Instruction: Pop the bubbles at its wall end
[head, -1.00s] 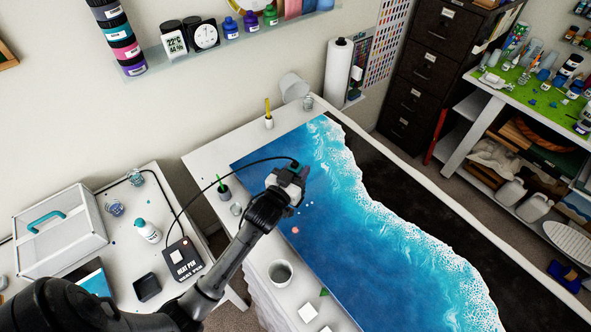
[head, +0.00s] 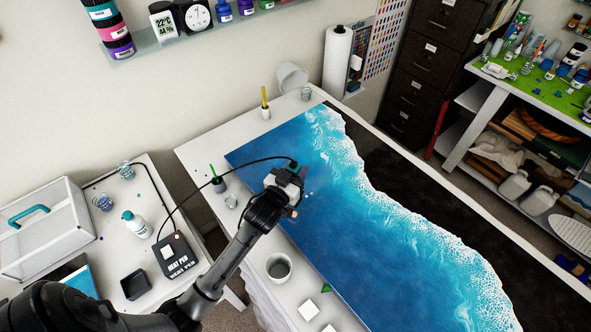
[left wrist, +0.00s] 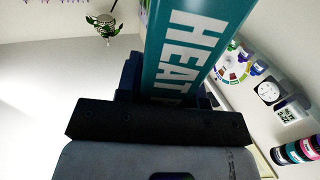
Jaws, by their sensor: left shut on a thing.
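My left gripper (head: 290,184) is shut on the teal heat pen (left wrist: 195,42), marked HEAT, which fills the upper part of the left wrist view. In the head view the gripper hides most of the pen, and a black cable runs from it. Gripper and pen are over the blue part of the resin seascape panel (head: 390,240), left of the white foam. A few tiny pale dots (head: 308,194), perhaps bubbles, show just right of the gripper. A small pinkish spot (head: 293,213) shows at its lower edge. The pen tip and any contact cannot be made out. My right gripper is not in view.
The cable leads to the heat pen box (head: 178,257) on the left table. A grey cup (head: 279,267) stands near the panel's front-left edge. A yellow-handled tool in a pot (head: 265,108) and a paper roll (head: 338,60) stand near the wall.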

